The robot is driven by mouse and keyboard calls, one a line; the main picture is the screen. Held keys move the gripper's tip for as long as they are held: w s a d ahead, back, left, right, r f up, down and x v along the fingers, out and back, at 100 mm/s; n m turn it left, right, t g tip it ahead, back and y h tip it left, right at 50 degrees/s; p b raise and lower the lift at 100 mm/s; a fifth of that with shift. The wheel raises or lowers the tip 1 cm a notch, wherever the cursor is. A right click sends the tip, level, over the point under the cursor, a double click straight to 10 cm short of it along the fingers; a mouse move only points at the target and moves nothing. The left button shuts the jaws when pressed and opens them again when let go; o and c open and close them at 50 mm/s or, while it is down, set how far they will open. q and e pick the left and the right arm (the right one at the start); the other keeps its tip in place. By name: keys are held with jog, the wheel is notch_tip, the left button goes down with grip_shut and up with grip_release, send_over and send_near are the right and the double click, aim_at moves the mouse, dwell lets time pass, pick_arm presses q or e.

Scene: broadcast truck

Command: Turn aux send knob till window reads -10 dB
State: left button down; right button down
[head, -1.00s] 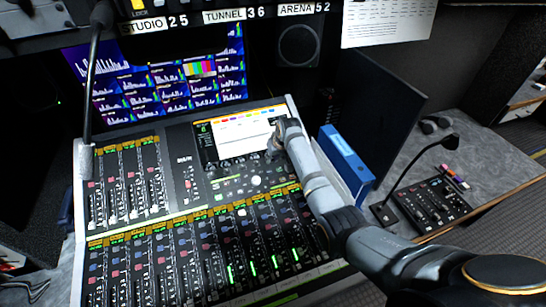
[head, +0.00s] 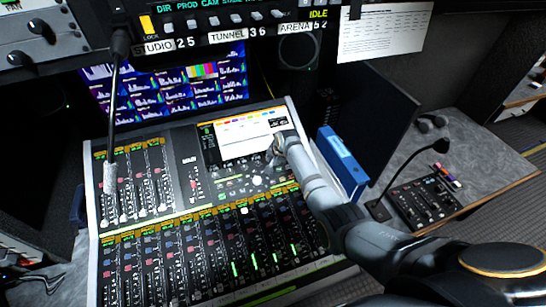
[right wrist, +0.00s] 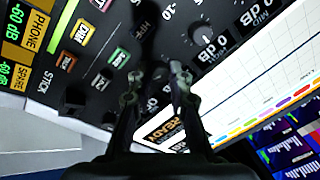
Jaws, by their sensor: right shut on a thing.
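The mixing console (head: 188,185) fills the middle of the head view, with a lit white screen (head: 243,138) at its upper right. My right gripper (head: 273,156) is at the screen's lower right edge. In the right wrist view its fingertips (right wrist: 158,92) are close together on a small dark thing at the panel, likely the aux send knob, mostly hidden by the fingers and shadow. Behind the tips, a grey round knob (right wrist: 200,35) has scale marks including -10 around it. Readout windows (right wrist: 213,48) beside it show dB; the one belonging to the gripped knob cannot be told. My left gripper is not in view.
A gooseneck microphone (head: 113,120) stands over the console's left part. A blue binder (head: 341,155) is right of the console, close to my right arm. A small control panel (head: 425,200) with another gooseneck lies on the desk farther right.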

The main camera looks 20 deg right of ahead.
jog(key=shift+m, duration=0.7)
jog(key=shift+m, duration=0.3)
jog(key=c, duration=1.2)
grip_release()
jog(key=shift+r, duration=0.1)
jog(key=v, duration=1.1)
jog(key=shift+s+r, duration=0.2)
jog(key=shift+r, duration=0.15)
jog(key=shift+f, duration=0.1)
